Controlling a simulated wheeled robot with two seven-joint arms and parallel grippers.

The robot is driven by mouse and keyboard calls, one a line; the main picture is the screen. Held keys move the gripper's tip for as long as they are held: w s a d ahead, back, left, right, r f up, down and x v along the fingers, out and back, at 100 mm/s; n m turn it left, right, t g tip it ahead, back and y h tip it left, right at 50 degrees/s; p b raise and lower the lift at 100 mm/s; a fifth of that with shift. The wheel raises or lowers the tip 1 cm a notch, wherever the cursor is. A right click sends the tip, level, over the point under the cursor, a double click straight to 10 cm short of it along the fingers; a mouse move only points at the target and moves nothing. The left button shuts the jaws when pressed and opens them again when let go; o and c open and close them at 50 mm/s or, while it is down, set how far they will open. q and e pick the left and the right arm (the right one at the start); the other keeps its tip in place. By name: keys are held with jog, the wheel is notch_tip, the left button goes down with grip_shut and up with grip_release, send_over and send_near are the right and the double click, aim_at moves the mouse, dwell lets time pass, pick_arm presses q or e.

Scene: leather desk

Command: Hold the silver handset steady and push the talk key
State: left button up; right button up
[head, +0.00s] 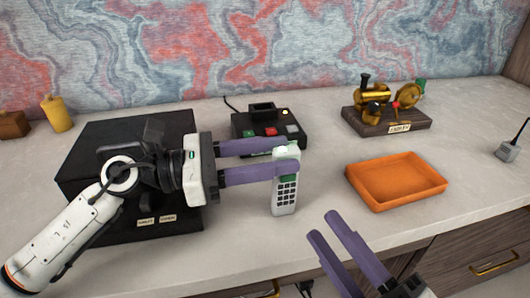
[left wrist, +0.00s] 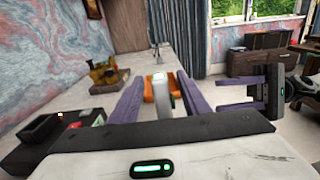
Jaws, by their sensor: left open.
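The silver handset (head: 285,197) stands upright on the desk, its dark keypad facing me and a green patch near its top. Single keys are too small to tell apart. My left gripper (head: 290,155) is open, with one purple finger behind the handset and one across its front, hiding part of it above the keypad. In the left wrist view the handset (left wrist: 162,104) stands between the two spread fingers. My right gripper (head: 324,224) is open and empty, in front and to the right of the handset; it also shows in the left wrist view (left wrist: 190,94).
An orange tray (head: 396,199) lies right of the handset. A black device with coloured buttons (head: 244,128) stands behind it. A brass model on a wooden base (head: 388,127) is at the back right. A large black box (head: 88,150) is under my left arm. The front edge is near.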

aim_at(300, 151)
pick_arm(q)
jog(key=x, duration=0.6)
grip_shut()
pick_arm(e)
jog(key=shift+c, duration=0.2)
grip_shut()
dwell(1.2)
